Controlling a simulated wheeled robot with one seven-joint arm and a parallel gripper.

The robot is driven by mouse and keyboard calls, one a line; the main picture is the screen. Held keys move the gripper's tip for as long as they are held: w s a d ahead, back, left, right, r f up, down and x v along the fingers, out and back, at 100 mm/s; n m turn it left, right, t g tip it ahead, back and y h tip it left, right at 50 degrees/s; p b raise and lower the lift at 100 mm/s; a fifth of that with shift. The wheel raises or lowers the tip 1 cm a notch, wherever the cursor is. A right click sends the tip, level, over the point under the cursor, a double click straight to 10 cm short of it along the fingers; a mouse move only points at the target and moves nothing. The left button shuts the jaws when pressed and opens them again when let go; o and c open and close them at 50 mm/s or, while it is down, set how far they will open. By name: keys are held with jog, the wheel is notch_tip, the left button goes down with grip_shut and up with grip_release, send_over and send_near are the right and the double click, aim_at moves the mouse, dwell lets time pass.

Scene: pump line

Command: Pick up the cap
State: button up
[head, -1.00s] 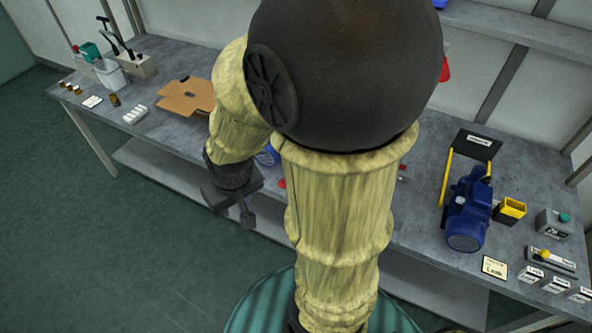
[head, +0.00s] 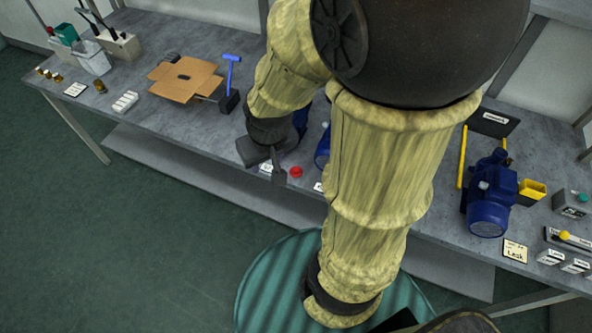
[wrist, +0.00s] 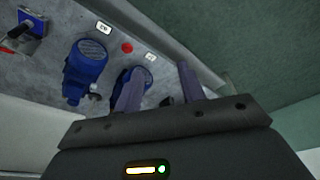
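A small round red cap (head: 296,172) lies on the grey bench near its front edge, just right of my gripper (head: 266,164) in the head view. The cap also shows in the wrist view (wrist: 127,47), ahead of the fingers and left of the gap between them. My gripper (wrist: 161,68) is open, its two fingers apart with nothing held between them. It is above the front edge of the bench and apart from the cap. My arm hides part of the bench behind it.
Two blue pumps (wrist: 85,70) stand close to the cap; one is partly behind a finger. White labels (wrist: 103,27) lie beside the cap. A blue-handled tool (head: 231,72), a cardboard piece (head: 185,78) and another blue pump (head: 490,205) stand further off. Open floor lies in front.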

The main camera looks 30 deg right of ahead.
jog(key=o, duration=0.4)
jog(key=shift+w+f, duration=0.1)
jog(key=shift+f, duration=0.15)
jog(key=shift+c, duration=0.2)
jog(key=shift+o, duration=0.6)
jog(key=w+d+f+m+b, duration=0.4)
jog(key=d+f+b, duration=0.1)
jog(key=f, duration=0.4)
jog(key=shift+w+d+f+t+h, duration=0.15)
jog(key=shift+w+f+t+h, duration=0.15)
jog(key=shift+w+h, duration=0.1)
jog(key=w+d+f+m+h+b, duration=0.1)
jog(key=w+d+f+m, duration=0.1)
jog(key=d+f+m, duration=0.1)
jog(key=shift+d+f+t+h+b, duration=0.3)
jog(key=shift+d+f+h+b, duration=0.15)
jog(key=shift+d, duration=0.5)
jog(key=shift+f, duration=0.1)
jog(key=b, duration=0.1)
send_over(296, 171)
jog(key=s+a, duration=0.1)
jog(key=s, duration=0.1)
notch_tip(296, 171, down, 10)
jog(key=shift+a, duration=0.15)
jog(key=shift+w+f, duration=0.3)
jog(key=shift+f, duration=0.3)
